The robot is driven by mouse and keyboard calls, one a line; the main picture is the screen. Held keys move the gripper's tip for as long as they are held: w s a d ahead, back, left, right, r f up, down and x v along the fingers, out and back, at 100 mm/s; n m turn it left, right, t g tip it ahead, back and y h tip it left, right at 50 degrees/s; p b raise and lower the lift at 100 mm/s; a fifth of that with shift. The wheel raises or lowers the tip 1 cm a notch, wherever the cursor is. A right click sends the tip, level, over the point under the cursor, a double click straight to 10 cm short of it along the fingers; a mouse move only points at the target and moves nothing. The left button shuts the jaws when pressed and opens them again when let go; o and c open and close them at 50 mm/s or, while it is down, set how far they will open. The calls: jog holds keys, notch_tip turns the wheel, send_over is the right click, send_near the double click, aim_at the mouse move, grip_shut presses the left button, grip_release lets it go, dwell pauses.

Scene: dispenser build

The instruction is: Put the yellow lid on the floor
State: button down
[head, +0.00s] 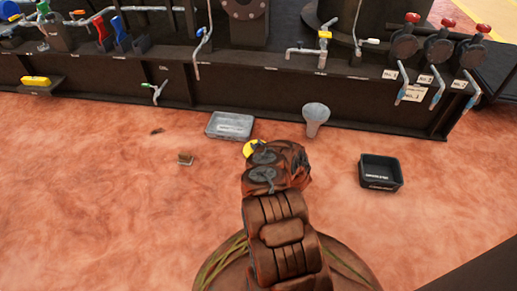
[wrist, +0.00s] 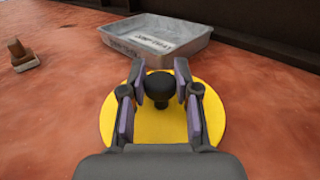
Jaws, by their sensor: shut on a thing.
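The yellow lid (wrist: 112,112) is a round disc with a dark knob (wrist: 160,88) in the middle. In the wrist view my gripper (wrist: 160,80) is shut on this knob, with a finger on each side. The lid shows below the fingers, over or on the reddish floor (wrist: 265,110); I cannot tell whether it touches. In the head view only a part of the lid (head: 250,148) shows past my gripper, which hides the rest.
A grey tray (head: 230,126) lies on the floor just beyond the lid. A black bin (head: 380,172) stands to the right, and a small brown block (head: 185,159) lies to the left. A dark bench with valves (head: 270,85) closes off the back. The floor at left is mostly clear.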

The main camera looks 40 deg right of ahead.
jog(key=shift+f, duration=0.15)
jog(key=c, duration=0.8)
grip_release()
jog(key=shift+c, duration=0.2)
jog(key=shift+w+a, duration=0.1)
